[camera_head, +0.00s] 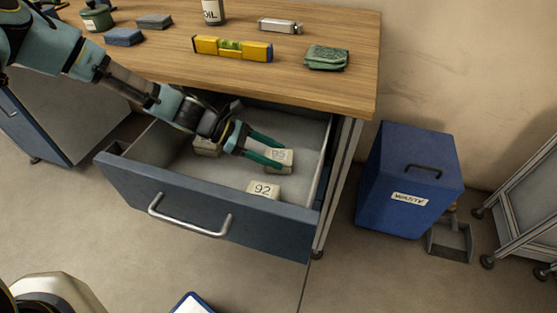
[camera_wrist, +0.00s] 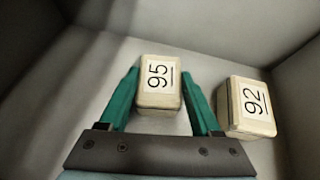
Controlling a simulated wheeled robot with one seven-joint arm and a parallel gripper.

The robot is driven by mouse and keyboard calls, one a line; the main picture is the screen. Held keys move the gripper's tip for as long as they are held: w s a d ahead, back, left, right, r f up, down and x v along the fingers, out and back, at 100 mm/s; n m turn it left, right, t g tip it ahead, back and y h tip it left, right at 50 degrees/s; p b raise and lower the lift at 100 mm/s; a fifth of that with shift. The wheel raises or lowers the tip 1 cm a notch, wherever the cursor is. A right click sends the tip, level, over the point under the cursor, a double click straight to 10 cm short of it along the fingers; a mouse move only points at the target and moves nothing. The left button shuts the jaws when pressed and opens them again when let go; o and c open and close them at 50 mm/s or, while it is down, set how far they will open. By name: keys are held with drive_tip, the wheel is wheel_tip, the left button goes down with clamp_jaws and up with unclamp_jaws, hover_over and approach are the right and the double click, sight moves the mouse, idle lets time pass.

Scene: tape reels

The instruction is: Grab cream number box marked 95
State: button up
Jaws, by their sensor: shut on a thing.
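The cream number box marked 95 (camera_head: 284,160) is inside the open drawer (camera_head: 205,212), toward its right side. In the wrist view the 95 box (camera_wrist: 158,86) is between the two green fingers, its number clear and turned sideways. My gripper (camera_head: 280,154) reaches down into the drawer and is shut on this box; the fingers also show in the wrist view (camera_wrist: 160,76). I cannot tell whether the box still touches the drawer floor. A fingertip partly covers it in the head view.
A cream box marked 92 (camera_head: 263,189) sits close by, nearer the drawer front; it also shows in the wrist view (camera_wrist: 251,107). Another cream box (camera_head: 206,148) is partly hidden by my arm. Drawer walls surround them. The wooden worktop (camera_head: 340,90) overhangs the drawer's back.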

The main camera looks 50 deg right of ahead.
drive_tip(key=c, duration=0.3)
drive_tip(key=shift+c, duration=0.2)
drive_tip(key=shift+w, duration=0.1)
